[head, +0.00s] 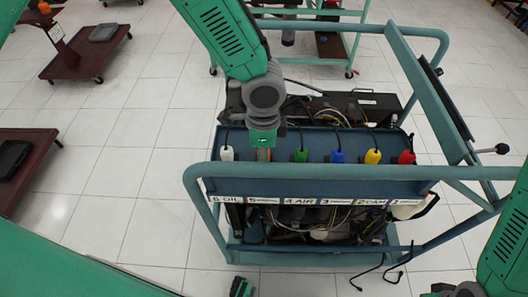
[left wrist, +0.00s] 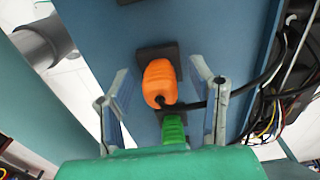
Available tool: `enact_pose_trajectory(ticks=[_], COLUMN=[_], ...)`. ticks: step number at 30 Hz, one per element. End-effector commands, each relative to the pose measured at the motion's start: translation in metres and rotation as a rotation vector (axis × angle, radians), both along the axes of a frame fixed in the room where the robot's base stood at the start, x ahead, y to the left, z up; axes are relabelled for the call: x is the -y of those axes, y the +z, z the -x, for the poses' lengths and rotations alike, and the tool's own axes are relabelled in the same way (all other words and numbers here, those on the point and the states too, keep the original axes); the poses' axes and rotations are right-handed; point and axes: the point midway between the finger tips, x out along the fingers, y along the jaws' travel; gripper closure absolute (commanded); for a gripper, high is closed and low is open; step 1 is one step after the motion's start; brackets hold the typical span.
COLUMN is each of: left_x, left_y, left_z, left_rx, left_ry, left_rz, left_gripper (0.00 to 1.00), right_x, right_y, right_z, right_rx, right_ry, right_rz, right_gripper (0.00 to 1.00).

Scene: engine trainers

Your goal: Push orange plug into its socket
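The orange plug (left wrist: 159,82) sits at a dark square socket (left wrist: 157,57) on the blue panel in the left wrist view; I cannot tell how deep it is seated. My left gripper (left wrist: 160,85) is open, with one finger on each side of the plug and gaps between. In the head view my left gripper (head: 263,152) reaches down over the panel between the white and green plugs and hides most of the orange plug. My right gripper (head: 455,290) is only partly visible at the bottom right.
The blue panel (head: 320,180) also carries white (head: 227,154), green (head: 301,155), blue (head: 337,156), yellow (head: 373,157) and red (head: 406,157) plugs with cables. A teal tube frame (head: 330,169) runs in front. Black cables (left wrist: 250,85) hang beside the plug.

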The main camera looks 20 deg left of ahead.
Motion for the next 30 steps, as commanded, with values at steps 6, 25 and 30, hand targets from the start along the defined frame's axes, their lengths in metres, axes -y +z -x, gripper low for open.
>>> enact_pose_trajectory(ticks=[6,25,30], left_x=[0.000,0.000,0.000], left_y=[0.004,0.112,0.119], left_z=[0.000,-0.003,-0.002], left_rx=[0.000,0.000,-0.001], left_ry=[0.001,0.000,0.000], left_rz=[0.001,0.001,0.000], left_gripper=[0.52,0.52,0.52], right_x=[0.000,0.000,0.000], right_y=[0.001,0.001,0.001], right_z=[0.003,0.002,0.002], right_rx=[0.002,0.003,0.003], right_ry=[0.000,0.000,0.000], right_rz=[0.000,0.000,0.000], right_gripper=[0.60,0.60,0.60])
